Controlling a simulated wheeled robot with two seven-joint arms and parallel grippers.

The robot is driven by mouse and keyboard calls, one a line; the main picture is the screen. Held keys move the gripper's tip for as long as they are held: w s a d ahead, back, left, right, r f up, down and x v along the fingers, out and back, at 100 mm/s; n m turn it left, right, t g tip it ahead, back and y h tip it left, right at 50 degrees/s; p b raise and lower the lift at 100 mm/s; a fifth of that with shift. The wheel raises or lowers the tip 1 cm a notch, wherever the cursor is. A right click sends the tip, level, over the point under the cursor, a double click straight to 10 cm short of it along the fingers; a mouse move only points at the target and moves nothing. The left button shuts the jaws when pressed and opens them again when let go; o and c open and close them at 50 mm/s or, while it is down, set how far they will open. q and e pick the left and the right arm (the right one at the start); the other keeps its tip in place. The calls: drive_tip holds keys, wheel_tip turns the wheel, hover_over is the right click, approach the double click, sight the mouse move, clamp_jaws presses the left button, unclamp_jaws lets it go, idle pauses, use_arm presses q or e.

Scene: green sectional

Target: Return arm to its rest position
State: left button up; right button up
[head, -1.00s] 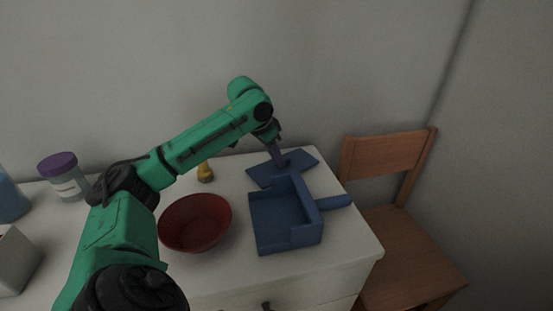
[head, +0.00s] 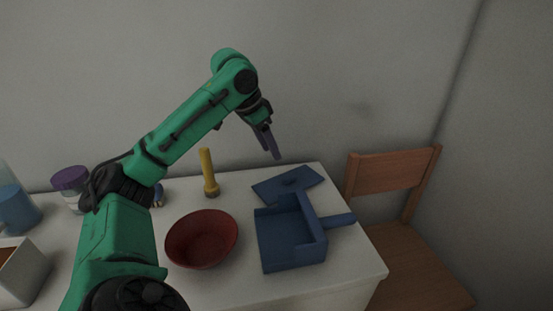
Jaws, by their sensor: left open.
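My left arm comes in from the left in the head view, and its gripper (head: 272,144) hangs in the air above the back of the white dresser top. The gripper is open, with nothing seen between its fingers. Below and to the right of it, a flat blue piece with a small knob (head: 288,184) lies on the dresser, apart from the gripper. In front of that piece is a blue dustpan-like tray with a handle (head: 288,247). My right gripper is not in view.
A red bowl (head: 201,239) and an upright yellow flashlight (head: 208,172) stand on the white dresser (head: 345,262). A purple-lidded jar (head: 71,179), a blue container (head: 17,209) and a pale box (head: 22,272) are at the left. A wooden chair (head: 392,170) is at the right. A wall is behind.

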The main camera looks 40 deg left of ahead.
use_arm(q)
drive_tip(key=shift+s+r, duration=0.15)
drive_tip(key=shift+r, duration=0.2)
